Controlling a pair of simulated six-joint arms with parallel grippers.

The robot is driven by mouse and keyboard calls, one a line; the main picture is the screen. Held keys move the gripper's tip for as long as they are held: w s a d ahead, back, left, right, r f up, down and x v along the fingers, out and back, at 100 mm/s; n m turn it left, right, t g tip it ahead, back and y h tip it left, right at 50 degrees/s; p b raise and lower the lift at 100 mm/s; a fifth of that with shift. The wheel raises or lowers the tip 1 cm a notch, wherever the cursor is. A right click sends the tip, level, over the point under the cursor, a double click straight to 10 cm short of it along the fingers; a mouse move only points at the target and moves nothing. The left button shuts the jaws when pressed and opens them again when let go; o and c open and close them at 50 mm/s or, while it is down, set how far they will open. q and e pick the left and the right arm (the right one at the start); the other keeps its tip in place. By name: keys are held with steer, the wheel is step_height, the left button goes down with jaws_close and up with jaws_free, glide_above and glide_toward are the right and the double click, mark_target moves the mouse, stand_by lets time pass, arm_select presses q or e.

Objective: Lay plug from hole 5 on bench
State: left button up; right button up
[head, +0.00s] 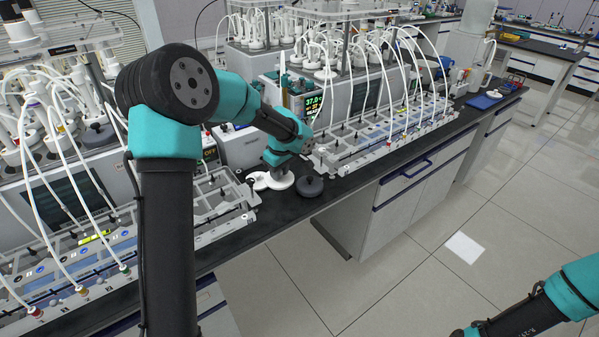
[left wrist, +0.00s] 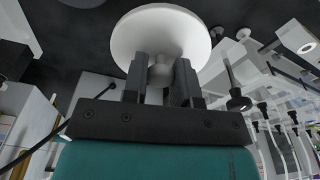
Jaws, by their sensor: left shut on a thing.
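My left gripper (head: 277,172) is over the black bench top (head: 290,207), in the gap between the two reactor rows. It is shut on a white round plug (head: 281,182). In the left wrist view the fingers (left wrist: 161,72) grip the small knob of the plug, and its wide disc (left wrist: 160,35) lies beyond them. I cannot tell whether the plug touches the bench. A second white round piece (head: 257,181) lies just left of it, partly hidden. A dark round knobbed piece (head: 310,186) lies to its right. Hole 5 cannot be made out.
A reactor frame with white tubes (head: 395,130) stands to the right, another (head: 75,265) to the left. The bench's front edge is close. A blue tray (head: 484,101) lies at the far right end.

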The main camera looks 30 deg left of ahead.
mark_target(289, 179)
arm_select(q)
steer(key=d+f, duration=0.2)
steer(key=d, duration=0.1)
steer(key=shift+w+f, duration=0.35)
steer(key=shift+f, duration=0.05)
steer(key=w+a, duration=0.2)
steer(key=w, duration=0.2)
steer(key=w+a+f, duration=0.1)
steer(key=w+a, duration=0.2)
steer(key=w, duration=0.2)
steer(key=w+a, duration=0.2)
steer(key=w, duration=0.2)
steer(key=shift+w+a+f, duration=0.2)
steer(key=shift+a, duration=0.2)
steer(key=shift+w+a, duration=0.15)
steer(key=shift+w, duration=0.05)
steer(key=shift+f, duration=1.75)
steer(key=shift+f, duration=0.1)
